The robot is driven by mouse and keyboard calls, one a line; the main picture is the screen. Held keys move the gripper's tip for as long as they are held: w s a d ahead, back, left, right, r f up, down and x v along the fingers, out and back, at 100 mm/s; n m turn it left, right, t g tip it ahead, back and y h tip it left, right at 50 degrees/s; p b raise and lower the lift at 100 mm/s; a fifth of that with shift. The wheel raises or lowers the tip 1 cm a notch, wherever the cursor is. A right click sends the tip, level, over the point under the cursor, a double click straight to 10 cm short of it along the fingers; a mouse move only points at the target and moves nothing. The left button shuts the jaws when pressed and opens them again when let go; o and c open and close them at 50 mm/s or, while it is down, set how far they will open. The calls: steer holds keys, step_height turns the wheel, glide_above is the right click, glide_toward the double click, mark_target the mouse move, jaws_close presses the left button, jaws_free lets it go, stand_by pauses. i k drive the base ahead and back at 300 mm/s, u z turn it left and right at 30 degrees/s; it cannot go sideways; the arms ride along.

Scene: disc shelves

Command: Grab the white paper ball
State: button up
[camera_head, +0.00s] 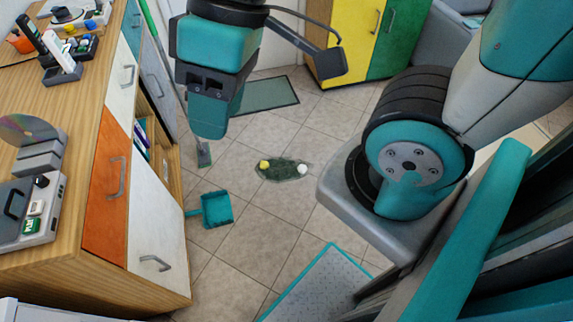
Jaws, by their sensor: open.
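The white paper ball (303,169) is a small round white thing low on the tiled floor, at the right end of a dark green patch (284,172). A yellow ball (264,164) sits at the left end of the same patch. My gripper (217,124) hangs at the upper left of the picture, pointing down, with teal fingers. It is open, and nothing shows between its fingers. It appears up and to the left of the white ball, apart from it. The fingers partly overlap in this view, so the gap between them is hard to see.
A teal dustpan (216,209) and a broom head (204,155) lie near the wooden counter (85,150) on the left. A dark mat (268,95) lies farther back, before a yellow and green cabinet (345,45). The tiles around the patch are clear.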

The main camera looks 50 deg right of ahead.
mark_target(302, 170)
steer(key=z, duration=0.2)
steer(key=i, duration=0.75)
steer(key=z, duration=1)
steer(key=i, duration=0.5)
steer(key=z, duration=0.35)
